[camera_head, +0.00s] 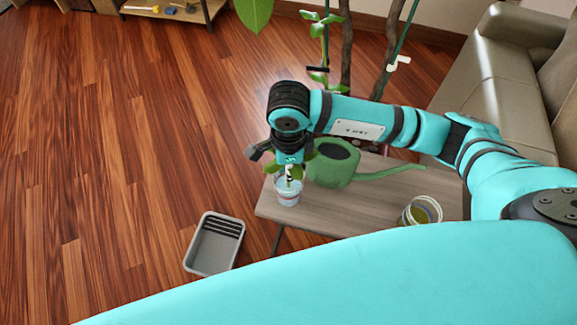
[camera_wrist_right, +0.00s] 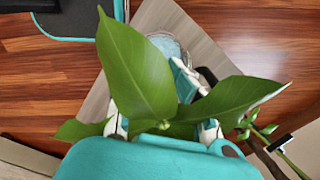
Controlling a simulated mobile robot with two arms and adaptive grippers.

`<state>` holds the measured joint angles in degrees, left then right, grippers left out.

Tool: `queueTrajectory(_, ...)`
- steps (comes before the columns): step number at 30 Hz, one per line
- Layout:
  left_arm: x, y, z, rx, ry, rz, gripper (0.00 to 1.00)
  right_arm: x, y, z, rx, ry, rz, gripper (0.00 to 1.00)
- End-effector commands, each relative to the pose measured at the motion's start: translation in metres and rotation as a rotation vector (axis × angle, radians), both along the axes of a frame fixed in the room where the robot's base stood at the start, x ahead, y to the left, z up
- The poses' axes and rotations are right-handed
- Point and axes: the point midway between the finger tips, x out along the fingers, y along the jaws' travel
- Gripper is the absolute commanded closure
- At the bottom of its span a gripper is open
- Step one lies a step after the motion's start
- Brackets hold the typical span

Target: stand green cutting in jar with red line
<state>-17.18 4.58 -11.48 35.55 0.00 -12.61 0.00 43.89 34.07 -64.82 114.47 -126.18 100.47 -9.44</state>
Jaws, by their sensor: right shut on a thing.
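My right gripper (camera_head: 290,172) points down over the left end of the bench and is shut on the green cutting (camera_head: 270,166). The cutting's broad leaves (camera_wrist_right: 138,70) fill the right wrist view and hide most of the fingers. The clear jar (camera_head: 288,192) stands upright on the bench right below the gripper, with a faint reddish band around it. Its rim (camera_wrist_right: 168,44) shows partly behind the leaves in the right wrist view. I cannot tell whether the stem's lower end is inside the jar. My left gripper is not in view.
A green watering can (camera_head: 333,168) stands on the wooden bench (camera_head: 385,205), close right of the jar. A round pot (camera_head: 421,211) is at the bench's right. A grey tray (camera_head: 214,244) lies on the floor. A tall plant (camera_head: 345,50) and a sofa (camera_head: 500,70) stand behind.

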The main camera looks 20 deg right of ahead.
Motion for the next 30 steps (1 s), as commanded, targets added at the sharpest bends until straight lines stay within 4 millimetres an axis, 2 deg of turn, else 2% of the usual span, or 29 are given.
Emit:
queueTrajectory(15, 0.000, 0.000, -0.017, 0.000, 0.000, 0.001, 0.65, 0.000, 0.000, -0.017, -0.001, 0.000, 0.000, 1.00)
queueTrajectory(23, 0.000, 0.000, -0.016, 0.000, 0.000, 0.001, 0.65, 0.000, 0.000, -0.017, -0.001, 0.000, 0.000, 1.00)
queueTrajectory(24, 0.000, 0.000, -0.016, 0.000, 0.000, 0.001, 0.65, 0.000, 0.000, -0.017, -0.001, 0.000, 0.000, 0.87)
queueTrajectory(30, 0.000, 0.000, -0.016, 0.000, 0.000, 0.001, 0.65, 0.000, 0.000, -0.017, 0.000, 0.000, 0.000, 0.64)
